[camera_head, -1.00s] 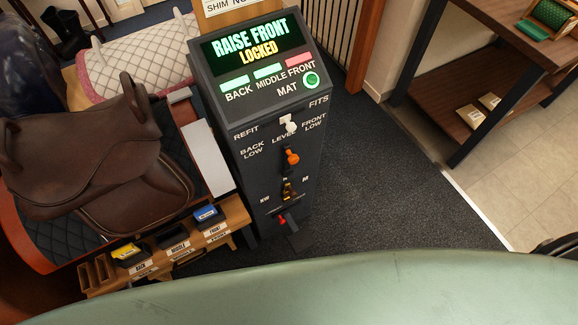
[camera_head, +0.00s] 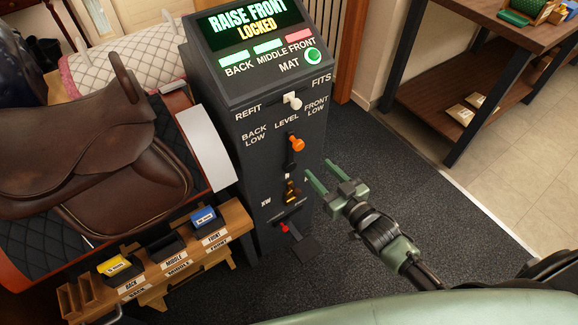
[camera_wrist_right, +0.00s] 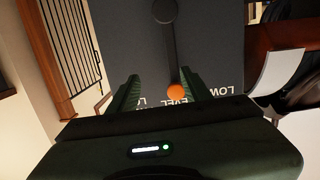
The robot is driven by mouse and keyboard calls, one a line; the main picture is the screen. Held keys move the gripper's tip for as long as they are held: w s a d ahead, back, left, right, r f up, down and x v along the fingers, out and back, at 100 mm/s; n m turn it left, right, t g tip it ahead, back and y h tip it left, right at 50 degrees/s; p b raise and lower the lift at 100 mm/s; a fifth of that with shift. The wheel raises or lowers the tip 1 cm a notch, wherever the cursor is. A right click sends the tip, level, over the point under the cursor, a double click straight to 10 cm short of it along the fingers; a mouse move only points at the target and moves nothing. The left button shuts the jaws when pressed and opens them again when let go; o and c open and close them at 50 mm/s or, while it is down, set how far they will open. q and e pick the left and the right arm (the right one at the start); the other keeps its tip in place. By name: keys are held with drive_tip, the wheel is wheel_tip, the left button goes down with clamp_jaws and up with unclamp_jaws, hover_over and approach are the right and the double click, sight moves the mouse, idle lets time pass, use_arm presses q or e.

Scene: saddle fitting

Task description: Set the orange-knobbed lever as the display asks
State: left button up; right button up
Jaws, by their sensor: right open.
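The display (camera_head: 250,25) on the dark console reads "RAISE FRONT" and "LOCKED". The orange knob (camera_head: 297,144) tops a dark lever on the console's front, just under the word LEVEL, between the BACK LOW and FRONT LOW labels. My right gripper (camera_head: 318,167) is open and empty, below and right of the knob in the head view. In the right wrist view the orange knob (camera_wrist_right: 174,92) shows between the two spread green fingers (camera_wrist_right: 158,79), nearer the finger on the right. I cannot tell any contact. My left gripper is not in view.
A white-knobbed switch (camera_head: 292,101) sits above the lever between REFIT and FITS. A red-tipped lever (camera_head: 285,228) is lower down. The brown saddle (camera_head: 90,160) and wooden shim rack (camera_head: 160,265) stand left.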

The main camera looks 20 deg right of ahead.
sight(300, 147)
drive_tip(key=shift+t+y, duration=0.6)
drive_tip(key=shift+y, duration=0.1)
drive_tip(key=w+a+r, duration=0.1)
drive_tip(key=w, duration=0.1)
drive_tip(key=w+a+r, duration=0.1)
drive_tip(key=w+r, duration=0.1)
drive_tip(key=w+a+r, duration=0.1)
drive_tip(key=w+a, duration=0.1)
drive_tip(key=shift+w+a+r, duration=0.1)
drive_tip(key=shift+w+r, duration=0.15)
drive_tip(key=shift+w, duration=0.1)
drive_tip(key=shift+w+a, duration=0.15)
drive_tip(key=shift+w, duration=0.25)
drive_tip(key=shift+c, duration=0.7)
clamp_jaws()
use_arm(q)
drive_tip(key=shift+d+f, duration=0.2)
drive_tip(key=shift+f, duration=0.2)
use_arm(e)
drive_tip(key=shift+a, duration=0.1)
